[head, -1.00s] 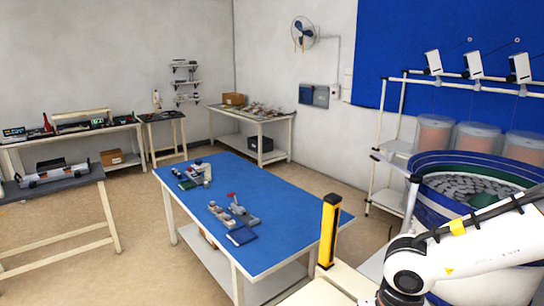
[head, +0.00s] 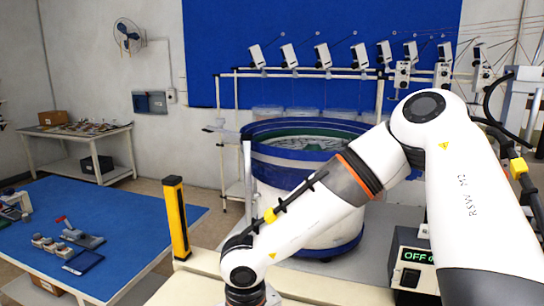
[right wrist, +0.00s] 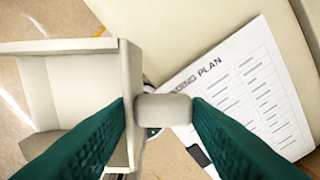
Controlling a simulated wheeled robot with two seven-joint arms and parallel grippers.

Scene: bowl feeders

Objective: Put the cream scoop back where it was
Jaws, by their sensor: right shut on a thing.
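The cream scoop (right wrist: 60,95) shows at the left of the right wrist view, an open, box-shaped scoop with its hollow facing the camera. Its short cream handle (right wrist: 165,110) lies between the green fingers of my right gripper (right wrist: 158,104), which is shut on it. The left finger hides part of the scoop. In the head view my right arm reaches down to the bottom edge, and its gripper and the scoop are out of sight there. My left gripper is not in view.
A printed plan sheet (right wrist: 245,90) lies on a cream surface below my right gripper. A large blue bowl feeder (head: 300,165) stands behind my arm. A yellow post (head: 176,215) rises to its left. A blue-topped table (head: 130,215) with several small items stands at left.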

